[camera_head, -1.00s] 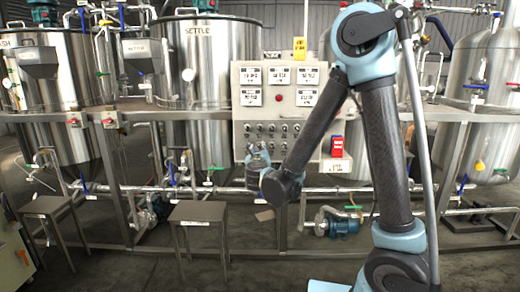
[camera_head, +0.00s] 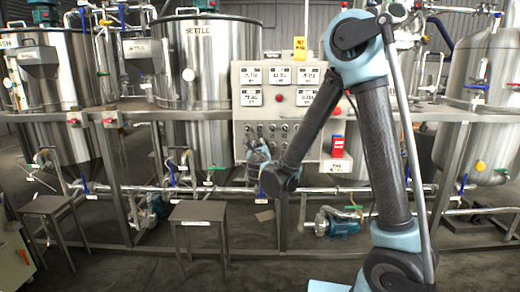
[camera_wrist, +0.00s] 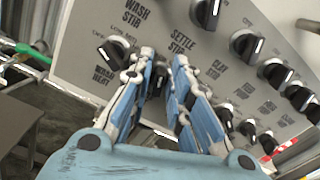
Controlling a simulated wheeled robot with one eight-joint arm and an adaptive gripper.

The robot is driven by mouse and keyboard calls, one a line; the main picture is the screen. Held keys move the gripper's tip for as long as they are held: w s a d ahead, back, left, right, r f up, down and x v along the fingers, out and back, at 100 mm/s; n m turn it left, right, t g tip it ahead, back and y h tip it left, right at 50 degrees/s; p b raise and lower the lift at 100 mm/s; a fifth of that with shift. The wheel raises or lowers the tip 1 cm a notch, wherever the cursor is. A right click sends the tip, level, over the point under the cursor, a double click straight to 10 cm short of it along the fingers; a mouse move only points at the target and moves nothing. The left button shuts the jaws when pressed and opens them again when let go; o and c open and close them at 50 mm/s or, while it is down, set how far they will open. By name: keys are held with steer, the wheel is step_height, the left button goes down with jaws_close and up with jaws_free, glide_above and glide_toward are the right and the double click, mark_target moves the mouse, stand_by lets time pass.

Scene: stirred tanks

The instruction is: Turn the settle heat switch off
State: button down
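The grey control panel (camera_wrist: 265,100) fills much of the wrist view, tilted, with black rotary switches on it. My gripper (camera_wrist: 164,56) points at it with its two blue fingers apart. A dark switch (camera_wrist: 158,82) shows in the gap between the fingers. By its place in the row after the WASH HEAT switch (camera_wrist: 116,50), it looks like the settle heat switch. Its label and setting are hidden by the fingers. I cannot tell whether the fingers touch it. In the head view my gripper (camera_head: 257,152) is small, in front of the panel's lower left part.
The panel (camera_head: 240,95) carries white displays above the switch rows. Steel tanks, one marked SETTLE (camera_head: 205,80), stand behind pipes and valves. A small table (camera_head: 197,212) stands below to the left. The SETTLE STIR switch (camera_wrist: 206,13) and other switches lie close to my fingers.

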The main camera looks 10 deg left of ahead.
steer(key=shift+n, duration=0.3)
steer(key=n, duration=0.2)
steer(key=shift+a+n, duration=0.1)
steer(key=shift+n, duration=0.3)
steer(key=shift+a+f+n, duration=0.1)
steer(key=shift+f+n, duration=0.1)
steer(key=shift+n, duration=2)
steer(key=shift+s, duration=0.1)
steer(key=c, duration=1.7)
jaws_free()
steer(key=v, duration=1.1)
steer(key=shift+s+f, duration=0.1)
steer(key=shift+s, duration=0.3)
